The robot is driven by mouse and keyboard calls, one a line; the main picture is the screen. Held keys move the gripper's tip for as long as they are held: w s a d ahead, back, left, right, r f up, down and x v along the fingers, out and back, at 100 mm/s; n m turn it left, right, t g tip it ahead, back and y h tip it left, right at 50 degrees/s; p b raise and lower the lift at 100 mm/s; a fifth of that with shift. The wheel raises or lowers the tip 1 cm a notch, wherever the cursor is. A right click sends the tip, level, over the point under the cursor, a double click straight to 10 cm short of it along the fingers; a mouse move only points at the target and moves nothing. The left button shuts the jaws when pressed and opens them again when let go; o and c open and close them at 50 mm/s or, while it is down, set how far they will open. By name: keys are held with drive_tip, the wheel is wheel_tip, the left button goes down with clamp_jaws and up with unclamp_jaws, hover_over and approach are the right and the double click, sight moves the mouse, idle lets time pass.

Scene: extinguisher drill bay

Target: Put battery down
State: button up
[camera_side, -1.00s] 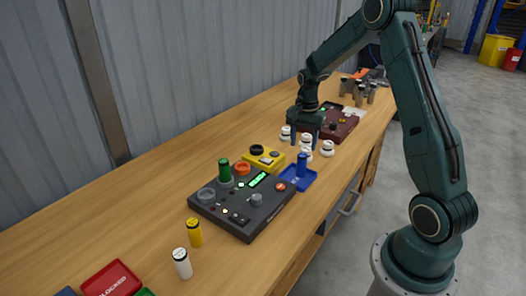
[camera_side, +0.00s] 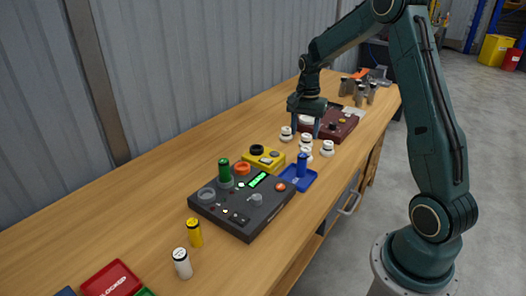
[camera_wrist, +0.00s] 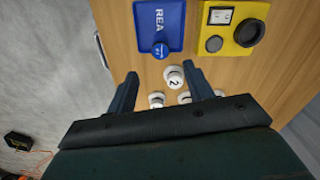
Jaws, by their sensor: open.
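A blue battery (camera_side: 302,166) stands upright in a blue tray (camera_side: 312,174). Its round top (camera_wrist: 160,51) shows at the edge of the tray (camera_wrist: 157,15) in the wrist view. A green battery (camera_side: 224,171) stands upright at the dark control panel (camera_side: 243,226). A yellow battery (camera_side: 195,233) and a white battery (camera_side: 182,264) stand on the bench in front of the panel. My gripper (camera_side: 305,129) is open and empty above the white knob-like pieces, beyond the tray. Its two spread fingers (camera_wrist: 161,75) also show in the wrist view.
Several white pieces (camera_side: 327,149) stand on the bench below my gripper; one (camera_wrist: 174,77) is marked 2. A yellow box (camera_side: 264,158) sits beside the tray. A dark red panel (camera_side: 340,125) lies beyond.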

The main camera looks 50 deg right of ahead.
drive_tip(key=s+a+r+n+t, duration=0.1)
drive_tip(key=s+a+r+n, duration=0.25)
drive_tip(key=a+r, duration=0.35)
drive_tip(key=s+a+r+n+t, duration=0.1)
drive_tip(key=s+a+r+n, duration=0.25)
drive_tip(key=a+r, duration=0.3)
drive_tip(key=s+a+r+n+t, duration=0.2)
drive_tip(key=s+a+n, duration=0.6)
drive_tip(key=s, duration=0.6)
drive_tip(key=a+t, duration=0.1)
drive_tip(key=a, duration=0.1)
drive_tip(key=shift+s+a+n+t, duration=0.3)
drive_tip(key=shift+s+a+n, duration=0.05)
drive_tip(key=shift+n, duration=0.05)
